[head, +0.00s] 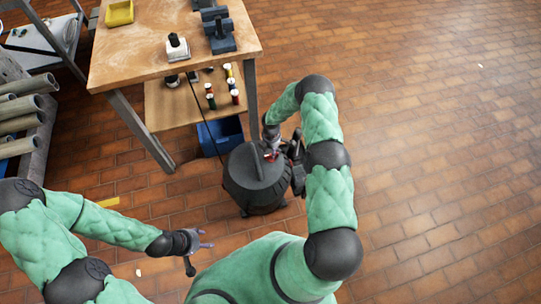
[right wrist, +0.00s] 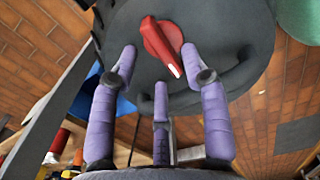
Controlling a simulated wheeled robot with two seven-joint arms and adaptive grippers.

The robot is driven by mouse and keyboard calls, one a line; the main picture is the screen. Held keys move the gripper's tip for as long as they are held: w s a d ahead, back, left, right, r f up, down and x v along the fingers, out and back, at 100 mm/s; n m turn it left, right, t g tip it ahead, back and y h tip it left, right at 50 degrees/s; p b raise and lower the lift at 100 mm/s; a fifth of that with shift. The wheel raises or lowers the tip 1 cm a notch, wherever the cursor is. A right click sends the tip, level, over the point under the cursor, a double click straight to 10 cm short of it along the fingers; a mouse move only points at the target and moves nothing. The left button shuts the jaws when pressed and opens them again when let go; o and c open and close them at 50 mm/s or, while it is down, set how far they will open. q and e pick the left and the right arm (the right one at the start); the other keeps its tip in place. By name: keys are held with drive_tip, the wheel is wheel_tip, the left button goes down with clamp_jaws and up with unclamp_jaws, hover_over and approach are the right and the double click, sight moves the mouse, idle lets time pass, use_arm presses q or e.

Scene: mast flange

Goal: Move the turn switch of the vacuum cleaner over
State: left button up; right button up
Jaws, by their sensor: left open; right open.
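The vacuum cleaner (head: 252,190) is a dark grey drum standing on the brick floor, with a handle across its lid. Its red turn switch (head: 270,156) is partly covered by my right gripper in the head view. In the right wrist view the red turn switch (right wrist: 160,36) shows clearly, its white-tipped end pointing down and right. My right gripper (right wrist: 160,62) is open, with its purple fingers spread around the switch's near side; I cannot tell whether they touch it. My left gripper (head: 200,250) is open and empty, low above the floor, left of my body.
A wooden workbench (head: 160,50) with a lower shelf holding several small spools stands just behind the vacuum. A blue bin (head: 220,133) is under it. A rack of pipes (head: 20,115) is at the left. The floor to the right is clear.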

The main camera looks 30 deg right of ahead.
drive_tip(key=shift+f+b, duration=0.45)
drive_tip(key=shift+f, duration=1.3)
clamp_jaws()
